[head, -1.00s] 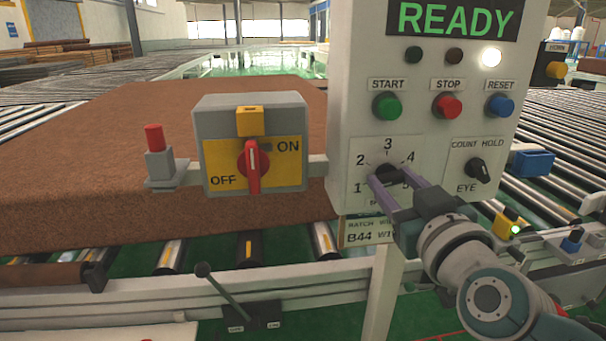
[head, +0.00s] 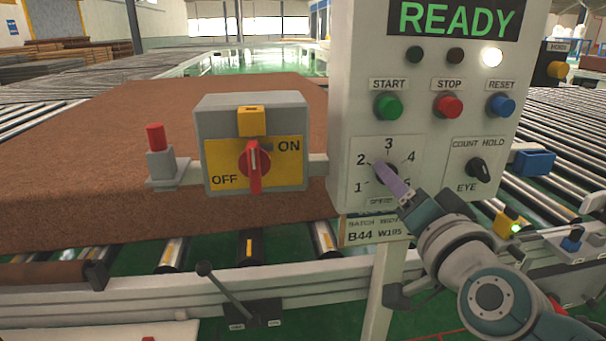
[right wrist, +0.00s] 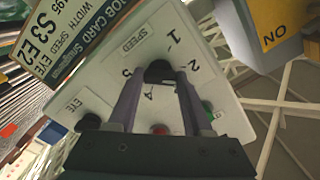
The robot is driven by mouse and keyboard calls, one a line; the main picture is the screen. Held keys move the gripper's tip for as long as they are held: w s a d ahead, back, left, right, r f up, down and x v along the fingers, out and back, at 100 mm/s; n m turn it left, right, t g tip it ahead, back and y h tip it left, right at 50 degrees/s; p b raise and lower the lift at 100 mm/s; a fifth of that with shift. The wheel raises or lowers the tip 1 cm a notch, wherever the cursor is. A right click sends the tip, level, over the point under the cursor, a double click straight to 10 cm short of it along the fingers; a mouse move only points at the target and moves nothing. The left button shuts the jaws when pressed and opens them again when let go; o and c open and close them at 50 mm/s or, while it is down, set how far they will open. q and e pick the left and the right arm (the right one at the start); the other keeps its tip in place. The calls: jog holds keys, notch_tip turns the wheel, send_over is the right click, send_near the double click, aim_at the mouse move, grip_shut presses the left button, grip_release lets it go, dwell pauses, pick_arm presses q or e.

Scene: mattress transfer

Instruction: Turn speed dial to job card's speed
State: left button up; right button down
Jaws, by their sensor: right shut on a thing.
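The black speed dial (head: 379,166) is on the white control panel, inside a ring of numbers 1 to 5. My right gripper (head: 388,174) is shut on it, its purple fingers seen nearly edge-on. In the right wrist view the two fingers stand either side of the dial (right wrist: 158,71), and the 3 is hidden. The dial's pointer is too covered to read. The job card (right wrist: 62,35) in the right wrist view shows S3 under SPEED and E2 under EYE. In the head view its lower part (head: 372,232) shows B44 W195. My left gripper is not in view.
The panel display (head: 453,18) reads READY. Start, stop and reset buttons sit above the dial, and the COUNT HOLD/EYE knob (head: 478,170) is to its right. A red ON/OFF switch (head: 254,166) is left. A brown mattress (head: 90,160) lies on rollers behind.

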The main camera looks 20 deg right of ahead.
jog(key=shift+m+b, duration=0.55)
jog(key=shift+m, duration=3.95)
jog(key=shift+c, duration=1.6)
grip_release()
jog(key=shift+s, duration=0.1)
jog(key=v, duration=0.9)
jog(key=shift+s+a, duration=0.15)
jog(key=shift+s, duration=0.2)
